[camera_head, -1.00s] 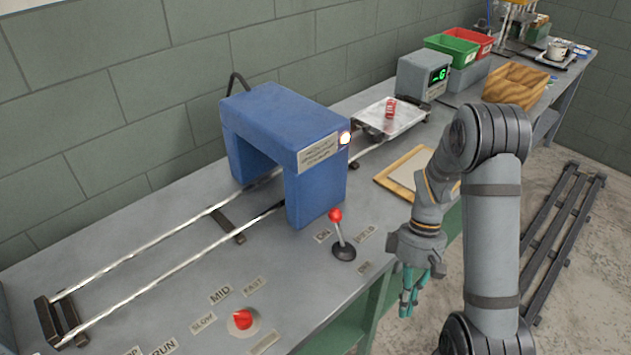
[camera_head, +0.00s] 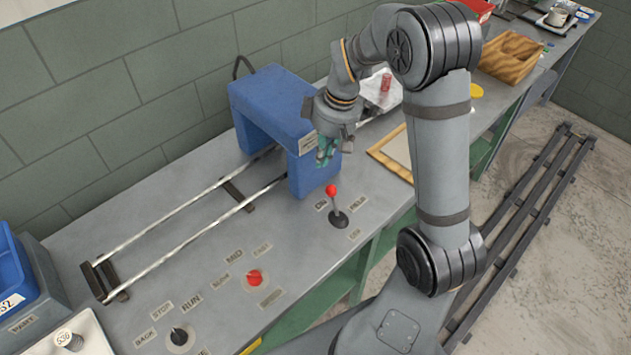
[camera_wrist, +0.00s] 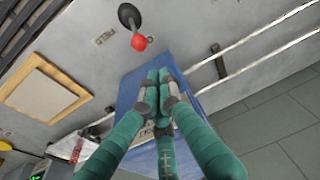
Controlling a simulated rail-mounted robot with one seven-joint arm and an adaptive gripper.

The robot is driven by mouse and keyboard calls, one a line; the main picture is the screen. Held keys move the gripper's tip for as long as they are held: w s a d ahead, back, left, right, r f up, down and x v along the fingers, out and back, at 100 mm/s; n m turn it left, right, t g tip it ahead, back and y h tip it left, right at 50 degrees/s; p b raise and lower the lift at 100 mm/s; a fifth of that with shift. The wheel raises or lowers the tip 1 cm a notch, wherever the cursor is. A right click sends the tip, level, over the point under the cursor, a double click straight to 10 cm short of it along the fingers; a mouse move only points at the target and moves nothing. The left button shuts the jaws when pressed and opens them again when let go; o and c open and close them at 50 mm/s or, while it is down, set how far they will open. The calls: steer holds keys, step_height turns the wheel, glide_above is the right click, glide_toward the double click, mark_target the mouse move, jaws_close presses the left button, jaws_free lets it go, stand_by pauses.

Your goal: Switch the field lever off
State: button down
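The field lever (camera_head: 334,203) has a red ball knob and a dark round base on the grey bench, in front of the blue arch. Its knob leans slightly toward the ON label (camera_head: 321,205), away from the OFF label (camera_head: 353,234). In the wrist view the red knob (camera_wrist: 139,43) is just beyond my fingertips, apart from them. My gripper (camera_head: 325,160) is in front of the arch's right leg, above and behind the lever in the head view. Its teal fingers (camera_wrist: 160,75) are drawn together at the tips, with nothing seen between them.
The blue arch (camera_head: 270,105) stands close to my gripper, over two rails (camera_head: 190,212). A red knob (camera_head: 254,278) with speed labels and a black selector (camera_head: 179,337) lie further left. A wood-framed board (camera_head: 395,150) lies to the right. Bench around the lever is clear.

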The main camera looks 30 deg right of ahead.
mark_target(334, 200)
step_height(334, 200, down, 10)
steer(key=w+p, duration=0.1)
steer(key=shift+r, duration=0.2)
stand_by(0.7)
